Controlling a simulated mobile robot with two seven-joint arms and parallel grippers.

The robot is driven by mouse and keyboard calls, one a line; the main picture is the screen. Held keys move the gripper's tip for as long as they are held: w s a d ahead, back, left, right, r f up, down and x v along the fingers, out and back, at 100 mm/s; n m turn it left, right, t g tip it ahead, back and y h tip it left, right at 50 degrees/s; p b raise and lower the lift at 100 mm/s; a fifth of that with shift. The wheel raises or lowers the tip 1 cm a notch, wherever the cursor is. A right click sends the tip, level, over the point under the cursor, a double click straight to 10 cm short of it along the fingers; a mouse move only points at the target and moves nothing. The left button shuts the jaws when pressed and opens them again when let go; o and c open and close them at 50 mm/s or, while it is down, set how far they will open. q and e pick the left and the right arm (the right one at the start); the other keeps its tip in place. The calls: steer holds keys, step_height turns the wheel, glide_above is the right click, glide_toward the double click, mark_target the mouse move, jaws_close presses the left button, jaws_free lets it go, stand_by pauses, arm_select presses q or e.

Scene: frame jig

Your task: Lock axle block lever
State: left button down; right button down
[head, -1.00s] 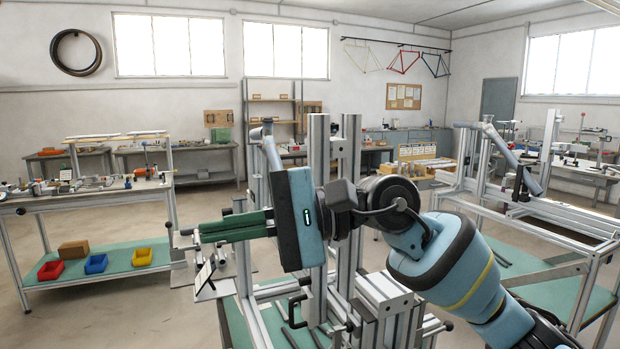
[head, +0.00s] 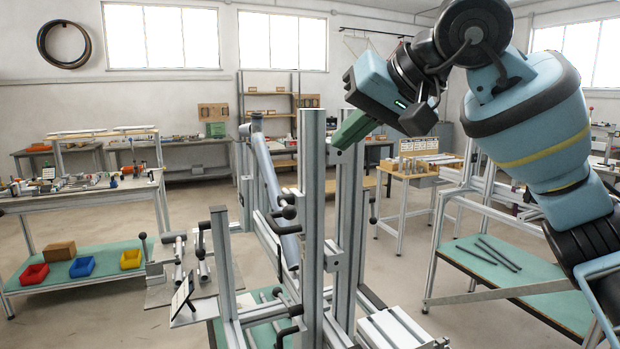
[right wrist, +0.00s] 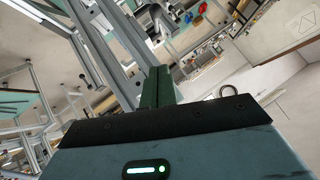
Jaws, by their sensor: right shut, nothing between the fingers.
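The frame jig (head: 311,200) stands in the middle of the head view, built of upright aluminium profiles. Black-knobbed levers sit on it: one near the grey-blue tube (head: 289,212) and one lower down (head: 296,310). I cannot tell which is the axle block lever. My right gripper (head: 350,130) is raised beside the upper part of the uprights, its green fingers closed together and empty. In the right wrist view the closed fingers (right wrist: 156,84) point toward profiles and floor, with no lever between them. My left gripper is not in view.
A workbench with red, blue and yellow bins (head: 82,267) stands at left. Another bench (head: 500,268) with a green shelf is at right.

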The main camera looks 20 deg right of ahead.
glide_toward(287, 203)
steer(key=w, duration=0.3)
steer(key=shift+w+a+r, duration=0.1)
steer(key=shift+w+a, duration=0.05)
steer(key=shift+w, duration=0.05)
steer(key=shift+w+a+f+p, duration=0.1)
steer(key=shift+a+f+p, duration=0.3)
steer(key=shift+f, duration=0.6)
steer(key=shift+a+f, duration=0.35)
steer(key=shift+f, duration=0.3)
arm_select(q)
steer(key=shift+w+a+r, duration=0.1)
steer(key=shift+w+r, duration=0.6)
arm_select(e)
steer(key=shift+a+f, duration=0.15)
steer(key=shift+f, duration=0.15)
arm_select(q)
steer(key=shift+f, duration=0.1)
